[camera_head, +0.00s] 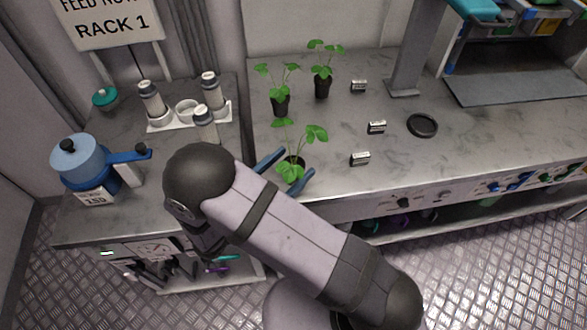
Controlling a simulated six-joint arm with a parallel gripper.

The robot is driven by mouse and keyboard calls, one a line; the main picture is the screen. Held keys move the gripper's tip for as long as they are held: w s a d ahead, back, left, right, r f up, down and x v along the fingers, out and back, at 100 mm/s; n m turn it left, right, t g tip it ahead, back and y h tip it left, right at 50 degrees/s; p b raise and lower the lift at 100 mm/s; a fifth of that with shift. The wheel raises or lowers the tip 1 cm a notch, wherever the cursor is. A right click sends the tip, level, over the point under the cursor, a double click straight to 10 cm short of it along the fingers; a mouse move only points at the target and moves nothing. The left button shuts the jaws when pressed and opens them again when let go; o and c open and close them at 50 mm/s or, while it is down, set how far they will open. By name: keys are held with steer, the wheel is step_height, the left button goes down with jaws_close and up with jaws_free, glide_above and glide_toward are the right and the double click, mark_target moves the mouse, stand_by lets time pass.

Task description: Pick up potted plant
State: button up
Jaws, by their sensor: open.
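Three small green potted plants in black pots stand on the grey counter. The nearest potted plant (293,162) is at the counter's front edge. A second potted plant (281,101) stands behind it, and a third potted plant (322,76) stands further back to the right. My gripper (286,169) has blue fingers spread on both sides of the nearest plant, one to its left and one to its right. The gripper is open. Whether the fingers touch the pot cannot be told; the leaves partly hide the pot.
Small labelled blocks (376,127) and a black ring (422,125) lie right of the plants. A grey post (405,60) rises behind them. On the left counter are a blue pot (88,163) and a white tray (160,125) with bottles. The counter's right part is mostly clear.

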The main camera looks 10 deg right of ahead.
mark_target(301, 159)
steer(key=shift+w+d+p, duration=0.25)
steer(key=shift+d+p, duration=0.1)
steer(key=shift+d, duration=0.1)
steer(key=shift+p+x, duration=0.8)
steer(key=shift+x, duration=1.35)
steer(key=shift+f, duration=0.15)
steer(key=shift+s, duration=0.1)
steer(key=shift+c, duration=0.6)
steer(key=c, duration=1)
